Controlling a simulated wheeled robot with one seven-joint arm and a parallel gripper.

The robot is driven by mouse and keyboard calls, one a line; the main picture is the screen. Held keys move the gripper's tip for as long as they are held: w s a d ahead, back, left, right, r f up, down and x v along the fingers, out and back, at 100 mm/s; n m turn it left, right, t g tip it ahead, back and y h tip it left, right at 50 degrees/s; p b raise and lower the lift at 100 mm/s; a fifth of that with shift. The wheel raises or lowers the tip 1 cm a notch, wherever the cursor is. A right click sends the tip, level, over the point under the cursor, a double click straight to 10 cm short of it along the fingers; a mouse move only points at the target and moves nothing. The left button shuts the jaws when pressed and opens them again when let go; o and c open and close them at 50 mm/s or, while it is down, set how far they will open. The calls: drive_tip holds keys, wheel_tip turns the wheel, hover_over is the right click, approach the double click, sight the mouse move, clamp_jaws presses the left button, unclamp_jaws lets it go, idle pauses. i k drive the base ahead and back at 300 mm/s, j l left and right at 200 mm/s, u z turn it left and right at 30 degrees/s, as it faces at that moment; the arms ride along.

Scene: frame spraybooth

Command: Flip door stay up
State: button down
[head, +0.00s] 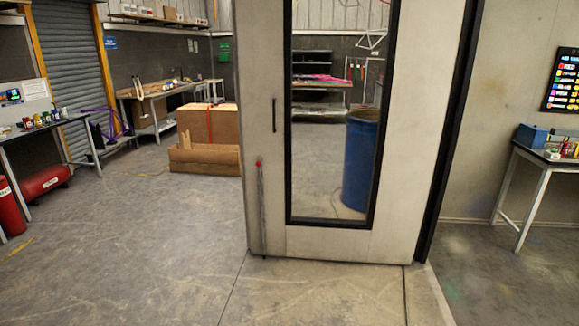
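The door (265,70) is a tall pale panel with a long black-framed window, standing in the middle of the head view. A thin grey rod, which looks like the door stay (262,210), runs nearly upright along the door's lower left part. Its red tip (259,164) is at the upper end, and its lower end reaches the door's bottom edge by the floor. I cannot tell whether it touches the floor. A black handle (274,115) sits above it. My gripper is not in view.
A blue drum (360,165) shows through the window. Cardboard boxes (205,158) stand behind the door's left side. A bench (160,93) is at the back left, a red cylinder (10,208) at the far left, and a table (535,160) at the right. The floor before the door is clear.

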sight(258, 164)
drive_tip(key=i+u, duration=0.1)
drive_tip(key=i, duration=0.45)
drive_tip(key=i+l+u, duration=0.1)
drive_tip(key=i, duration=0.45)
drive_tip(key=i+l+u, duration=0.1)
drive_tip(key=i, duration=0.45)
drive_tip(key=i+l+u, duration=0.15)
drive_tip(key=i, duration=0.4)
drive_tip(key=i+l+u, duration=0.2)
drive_tip(key=i+u, duration=0.3)
drive_tip(key=i+l+u, duration=0.2)
drive_tip(key=l+u, duration=0.25)
drive_tip(key=i+l+u, duration=0.3)
drive_tip(key=u, duration=0.2)
drive_tip(key=i+l+u, duration=0.15)
drive_tip(key=l+u, duration=0.3)
drive_tip(key=l, duration=0.15)
drive_tip(key=l+u, duration=0.2)
drive_tip(key=l, duration=0.2)
drive_tip(key=i+l+u, duration=0.2)
drive_tip(key=l, duration=0.2)
drive_tip(key=k, duration=0.1)
